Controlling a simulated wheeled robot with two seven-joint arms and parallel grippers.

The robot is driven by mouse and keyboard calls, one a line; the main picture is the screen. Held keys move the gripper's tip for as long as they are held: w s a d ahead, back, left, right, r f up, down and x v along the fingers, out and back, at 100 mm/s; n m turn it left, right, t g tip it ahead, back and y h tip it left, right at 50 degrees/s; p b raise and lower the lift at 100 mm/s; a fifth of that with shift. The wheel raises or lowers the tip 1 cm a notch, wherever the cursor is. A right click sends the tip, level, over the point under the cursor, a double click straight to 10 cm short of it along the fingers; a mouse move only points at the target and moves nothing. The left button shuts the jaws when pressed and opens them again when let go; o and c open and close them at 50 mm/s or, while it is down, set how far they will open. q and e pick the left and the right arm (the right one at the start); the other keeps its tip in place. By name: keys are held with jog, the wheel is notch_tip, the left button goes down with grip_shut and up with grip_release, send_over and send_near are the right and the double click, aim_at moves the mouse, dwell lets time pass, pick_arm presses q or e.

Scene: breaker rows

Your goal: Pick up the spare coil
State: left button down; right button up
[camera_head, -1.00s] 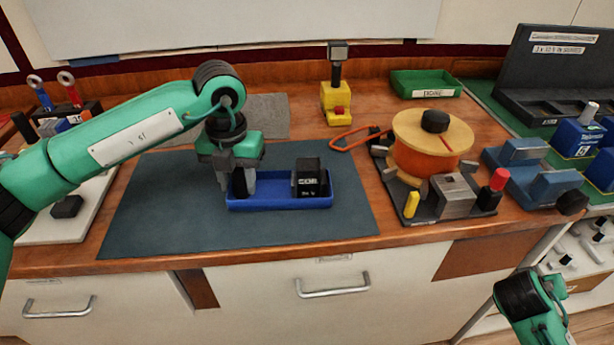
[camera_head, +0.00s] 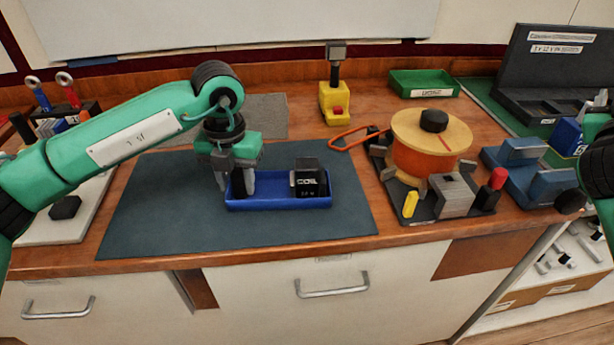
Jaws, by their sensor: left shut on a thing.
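My left gripper (camera_head: 234,180) points down at the left end of a blue tray (camera_head: 280,202). It is shut on a small dark block (camera_head: 244,184), mostly hidden by the fingers; I cannot read any label on it. The block is low, at the tray's left end; I cannot tell whether it touches the tray floor. A black coil (camera_head: 310,182) with white "COIL" lettering sits upright in the right end of the tray, apart from the gripper. Part of my right arm shows at the right edge; its gripper is out of view.
The tray rests on a dark mat (camera_head: 160,215) with free room around it. To the right are a wooden-topped orange spool (camera_head: 425,155) on a black base and blue blocks (camera_head: 535,175). Behind are a yellow stand (camera_head: 335,100) and a green bin (camera_head: 424,84).

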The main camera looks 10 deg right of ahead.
pick_arm(q)
jog(key=shift+s+f, duration=0.15)
jog(key=shift+f, duration=0.2)
pick_arm(e)
jog(key=a+r+n+t+y, duration=1.4)
jog(key=a+r+n+y, duration=0.3)
jog(key=a+r+y, duration=0.35)
jog(key=w+a+f+n+g+h, duration=0.2)
jog(key=w+a+f+n+h, duration=0.2)
jog(key=w+a+f, duration=0.5)
jog(key=n+g+h, duration=0.2)
jog(key=n+g, duration=0.5)
jog(key=n, duration=1)
send_near(308, 172)
jog(key=shift+w+d+r, duration=0.15)
jog(key=shift+w+r, duration=0.25)
jog(key=shift+w, duration=0.15)
pick_arm(q)
jog(key=shift+r, duration=0.1)
pick_arm(e)
jog(key=shift+s+a+f+n, duration=0.1)
jog(key=shift+s+a+n, duration=0.25)
jog(key=shift+n, duration=0.15)
jog(key=w, duration=0.7)
jog(key=w+d, duration=0.1)
jog(key=w, duration=0.3)
jog(key=shift+w+d+f, duration=0.1)
jog(key=shift+w+f, duration=0.15)
jog(key=shift+w, duration=0.05)
